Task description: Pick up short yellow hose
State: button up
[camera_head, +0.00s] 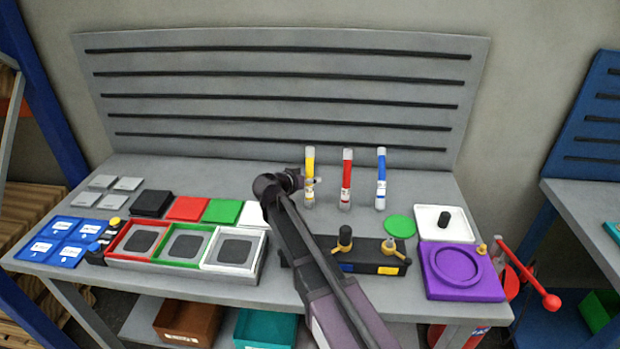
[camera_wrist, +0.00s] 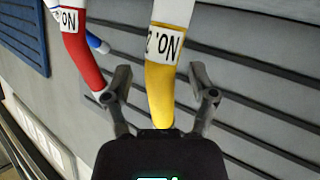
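The yellow hose (camera_head: 310,163) stands upright on the grey workbench, with a white label band and a yellow upper end. In the wrist view the yellow hose (camera_wrist: 161,85) runs between my two fingers, its label partly readable as "NO. 2". My gripper (camera_head: 306,184) is at the hose, on its left side in the head view. In the wrist view my gripper (camera_wrist: 160,88) is open, one finger on each side of the hose, with visible gaps to both fingers. The hose's near end is partly hidden behind the gripper body.
A red hose (camera_head: 347,165) and a blue hose (camera_head: 381,166) stand upright to the right. The red hose (camera_wrist: 82,50) passes close to the left finger in the wrist view. A black block (camera_head: 372,256) with knobs lies in front. A slotted back panel (camera_head: 280,84) rises behind.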

aim_at(308, 171)
grip_shut()
jog(key=shift+r, duration=0.1)
notch_tip(308, 171, up, 10)
jog(key=p, duration=1)
dwell(0.9)
jog(key=shift+a, duration=0.1)
